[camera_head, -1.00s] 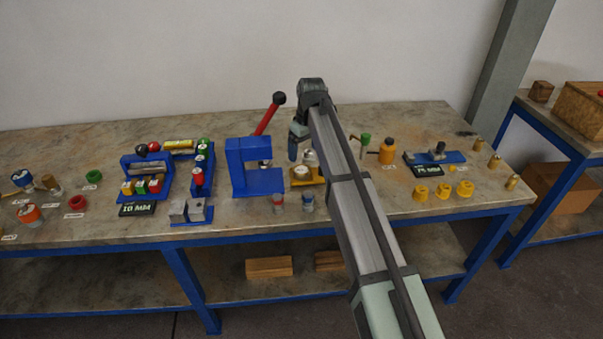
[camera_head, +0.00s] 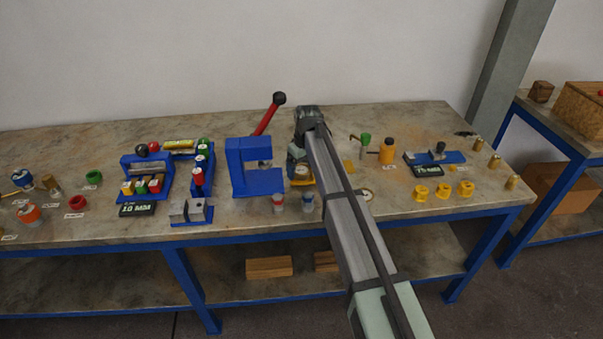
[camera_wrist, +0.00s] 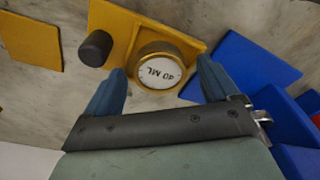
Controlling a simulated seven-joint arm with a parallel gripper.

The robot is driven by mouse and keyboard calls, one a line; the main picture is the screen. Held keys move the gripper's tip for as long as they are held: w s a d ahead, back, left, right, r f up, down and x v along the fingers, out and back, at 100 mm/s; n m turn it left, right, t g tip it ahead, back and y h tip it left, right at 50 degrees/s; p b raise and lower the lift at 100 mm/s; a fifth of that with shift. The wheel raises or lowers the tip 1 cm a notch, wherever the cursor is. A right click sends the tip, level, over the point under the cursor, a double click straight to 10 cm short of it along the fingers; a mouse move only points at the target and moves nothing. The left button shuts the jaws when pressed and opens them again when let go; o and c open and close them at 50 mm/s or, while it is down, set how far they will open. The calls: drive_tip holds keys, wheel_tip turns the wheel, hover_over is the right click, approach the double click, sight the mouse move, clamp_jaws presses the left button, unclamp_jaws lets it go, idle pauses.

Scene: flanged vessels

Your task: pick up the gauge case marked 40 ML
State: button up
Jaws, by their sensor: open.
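The gauge case (camera_wrist: 158,70) shows in the wrist view as a round brass-rimmed case with a white face marked 40 ML. It sits on a yellow base plate (camera_wrist: 127,22) beside a dark upright peg (camera_wrist: 96,48). My gripper (camera_wrist: 164,84) is open, with its two blue fingers to either side of the near part of the case. I cannot tell whether either finger touches it. In the head view my gripper (camera_head: 295,168) is over the yellow base (camera_head: 302,182), right of the blue C-shaped frame, and my arm hides most of the case.
The blue C-shaped press frame (camera_head: 243,170) with a red lever (camera_head: 268,115) stands close on the left. Another yellow plate (camera_wrist: 30,42) lies nearby.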

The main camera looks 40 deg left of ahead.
drive_tip(key=shift+c, duration=0.3)
drive_tip(key=c, duration=1.2)
drive_tip(key=shift+r, duration=0.1)
